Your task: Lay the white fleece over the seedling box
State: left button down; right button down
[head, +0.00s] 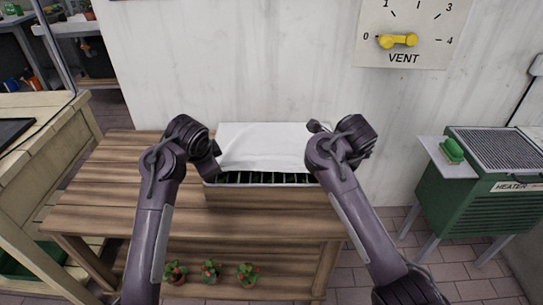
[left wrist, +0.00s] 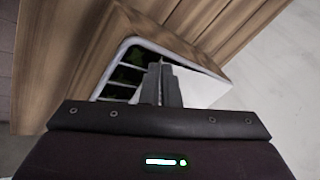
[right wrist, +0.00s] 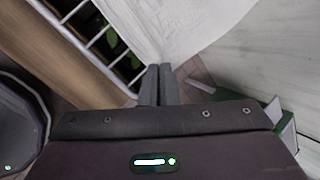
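The white fleece (head: 262,146) lies over the back and middle of the seedling box (head: 262,196). A strip of dark cells with green seedlings (head: 260,178) shows uncovered along the box's front. My left gripper (left wrist: 165,72) is at the fleece's front left corner, its fingers shut with the fleece (left wrist: 203,88) at their tips. My right gripper (right wrist: 160,72) is at the front right corner, its fingers shut with the fleece (right wrist: 187,28) running from their tips. In the head view my right arm hides its fingertips.
The box stands on a slatted wooden bench (head: 140,205) against a pale wall. Several small potted plants (head: 211,271) stand on its lower shelf. A green heater (head: 470,190) is at the right. A yellow vent lever (head: 398,41) is on the wall dial.

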pick_arm(q)
jog(key=c, duration=1.5)
grip_release()
pick_arm(e)
jog(key=c, duration=1.5)
grip_release()
jog(key=shift+c, duration=0.2)
pick_arm(q)
jog(key=shift+o, duration=0.9)
pick_arm(e)
jog(key=shift+o, duration=1.1)
pick_arm(q)
jog(key=shift+f, duration=0.1)
pick_arm(e)
jog(key=shift+f, duration=0.1)
pick_arm(q)
jog(key=shift+s+r, duration=0.15)
jog(key=shift+r, duration=0.3)
pick_arm(e)
jog(key=shift+s+d+r, duration=0.1)
jog(key=shift+r, duration=0.45)
pick_arm(q)
jog(key=v, duration=1)
jog(key=shift+s+f, duration=0.2)
jog(key=shift+s, duration=0.25)
pick_arm(e)
jog(key=s+v, duration=0.1)
jog(key=v, duration=0.9)
jog(key=shift+f, duration=0.3)
